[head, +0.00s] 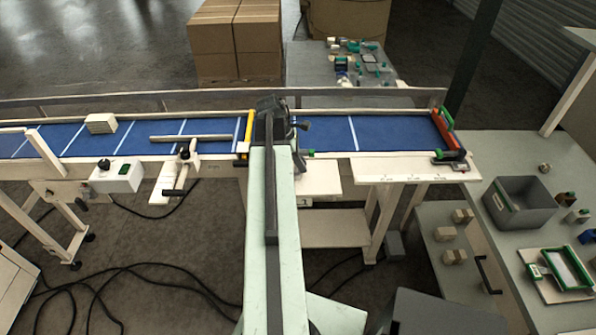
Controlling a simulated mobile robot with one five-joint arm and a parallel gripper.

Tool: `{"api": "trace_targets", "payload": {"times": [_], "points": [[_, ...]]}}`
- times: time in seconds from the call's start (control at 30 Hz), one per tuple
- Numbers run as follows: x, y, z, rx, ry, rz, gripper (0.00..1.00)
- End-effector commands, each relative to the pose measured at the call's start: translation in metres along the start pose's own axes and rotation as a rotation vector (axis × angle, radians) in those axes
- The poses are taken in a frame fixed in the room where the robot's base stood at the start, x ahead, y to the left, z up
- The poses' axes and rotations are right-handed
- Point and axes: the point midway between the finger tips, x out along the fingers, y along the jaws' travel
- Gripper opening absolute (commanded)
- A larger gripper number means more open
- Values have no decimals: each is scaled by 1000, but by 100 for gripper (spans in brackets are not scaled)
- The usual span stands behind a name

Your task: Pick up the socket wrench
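My pale green arm reaches up from the bottom centre of the head view. My dark gripper (272,104) is at its far end, over the blue conveyor belt (325,132) beside a yellow bar (250,131). The arm hides part of the belt, and the fingertips are too small and covered to read. I cannot pick out a socket wrench for certain. Small green, white and dark items (362,63) lie on a grey table (302,74) behind the conveyor, too small to name.
A cream block (101,123) sits on the belt at left. A red and green part (448,132) stands at the belt's right end. A grey bin (519,203) and a green-framed tray (567,269) are on the right bench. Brown cartons (234,45) stand behind. Cables cross the floor.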

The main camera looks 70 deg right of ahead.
Motion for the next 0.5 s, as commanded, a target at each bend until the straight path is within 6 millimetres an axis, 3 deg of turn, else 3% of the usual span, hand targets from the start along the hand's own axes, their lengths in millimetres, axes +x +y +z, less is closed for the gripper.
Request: {"api": "trace_targets", "payload": {"times": [0.33,0.5], "points": [[-1,0,1,1,-1,0,0],[-13,0,6,1,-1,0,0]]}}
